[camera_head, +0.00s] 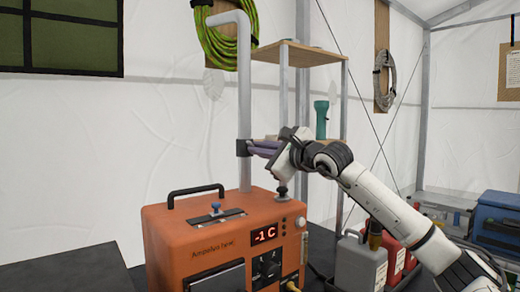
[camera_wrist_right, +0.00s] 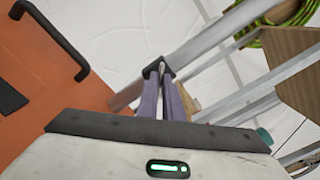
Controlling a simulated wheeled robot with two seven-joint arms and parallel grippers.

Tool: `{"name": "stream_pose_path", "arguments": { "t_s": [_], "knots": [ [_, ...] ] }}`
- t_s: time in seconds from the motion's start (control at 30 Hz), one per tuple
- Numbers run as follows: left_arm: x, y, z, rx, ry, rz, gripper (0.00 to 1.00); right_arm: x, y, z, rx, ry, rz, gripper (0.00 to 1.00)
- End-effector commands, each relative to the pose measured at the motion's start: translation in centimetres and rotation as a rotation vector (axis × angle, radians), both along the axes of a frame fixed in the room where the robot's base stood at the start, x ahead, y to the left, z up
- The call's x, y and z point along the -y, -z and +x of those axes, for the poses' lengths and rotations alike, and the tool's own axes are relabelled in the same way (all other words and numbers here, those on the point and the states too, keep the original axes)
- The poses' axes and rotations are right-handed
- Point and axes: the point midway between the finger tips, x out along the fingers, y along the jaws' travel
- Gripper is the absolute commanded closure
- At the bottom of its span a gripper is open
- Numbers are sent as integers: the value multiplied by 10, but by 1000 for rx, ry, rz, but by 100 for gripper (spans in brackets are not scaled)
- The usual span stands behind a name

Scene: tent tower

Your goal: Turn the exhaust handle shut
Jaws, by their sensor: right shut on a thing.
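An orange heater box (camera_head: 190,250) with a red "-1 C" display stands at the lower middle of the head view. A grey exhaust pipe (camera_head: 244,90) rises from its top and bends over to the left. A black collar (camera_head: 242,148) sits around the pipe, and it also shows in the wrist view (camera_wrist_right: 153,69). My right gripper (camera_head: 258,147) reaches the collar from the right. The fingers hide most of the handle. My left gripper is out of view.
A wooden shelf (camera_head: 298,54) with a teal flashlight (camera_head: 321,120) stands behind my right arm. Grey and red canisters (camera_head: 360,262) stand right of the heater. A black carry handle (camera_head: 195,192) rises from the heater top. Blue cases (camera_head: 500,220) are at far right.

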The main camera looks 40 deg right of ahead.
Motion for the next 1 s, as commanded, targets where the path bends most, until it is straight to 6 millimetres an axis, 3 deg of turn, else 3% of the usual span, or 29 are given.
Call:
{"name": "stream_pose_path", "arguments": {
  "t_s": [0.6,1.0],
  "knots": [
    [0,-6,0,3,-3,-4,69,-3,2,0,-61,-2,-556,100],
    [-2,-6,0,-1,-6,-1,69,-3,4,0,-82,-3,-757,100]
  ]
}}
